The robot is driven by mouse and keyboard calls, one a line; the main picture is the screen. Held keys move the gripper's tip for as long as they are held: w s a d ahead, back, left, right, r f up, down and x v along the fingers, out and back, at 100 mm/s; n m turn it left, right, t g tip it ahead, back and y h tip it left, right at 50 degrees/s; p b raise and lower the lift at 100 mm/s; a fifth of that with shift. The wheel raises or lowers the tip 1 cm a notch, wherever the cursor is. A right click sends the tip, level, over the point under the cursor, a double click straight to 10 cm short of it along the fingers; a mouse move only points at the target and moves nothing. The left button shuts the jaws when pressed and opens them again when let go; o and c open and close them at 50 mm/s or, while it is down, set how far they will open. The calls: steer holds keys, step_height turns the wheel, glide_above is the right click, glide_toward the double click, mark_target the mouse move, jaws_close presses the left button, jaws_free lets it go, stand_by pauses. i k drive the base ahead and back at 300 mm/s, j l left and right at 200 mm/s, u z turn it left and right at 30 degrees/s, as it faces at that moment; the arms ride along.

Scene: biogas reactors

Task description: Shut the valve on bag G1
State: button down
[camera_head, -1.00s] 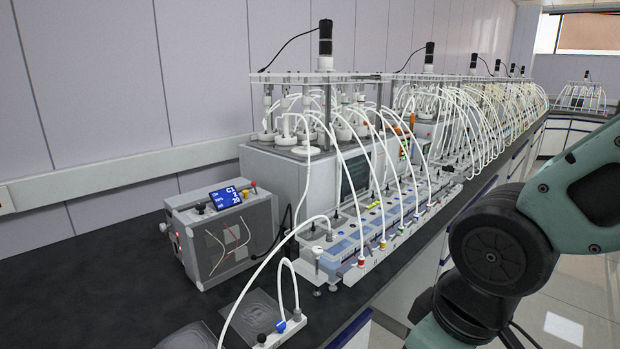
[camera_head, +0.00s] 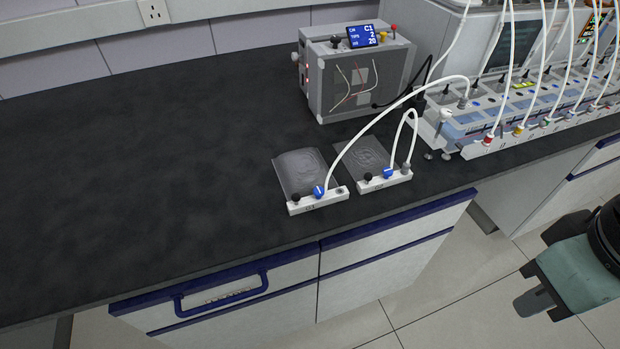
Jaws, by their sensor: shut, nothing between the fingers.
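Bag G1 (camera_head: 300,170) is a flat, clear grey bag lying on the dark bench, left of a similar bag. Its white front bar (camera_head: 309,208) carries a faint label, a black knob (camera_head: 296,197) and a blue valve (camera_head: 319,191). A white tube rises from beside the blue valve and arches right to the equipment. I cannot tell the valve's handle position at this size. What looks like my gripper (camera_head: 530,287) is at the lower right, past the bench's front edge, shut and empty. It is well away from the bag and partly hard to make out.
The second bag (camera_head: 363,152), with its own blue valve (camera_head: 388,173) and looped tube, lies close on the right. A grey control box (camera_head: 355,75) stands behind. The bench left of the bags is clear. A drawer handle (camera_head: 222,294) projects in front.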

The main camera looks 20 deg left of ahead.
mark_target(319, 191)
steer(key=k+j+u, duration=0.1)
steer(key=j+u, duration=0.3)
steer(key=j, duration=0.3)
steer(key=j+u, duration=0.45)
steer(key=j, duration=0.25)
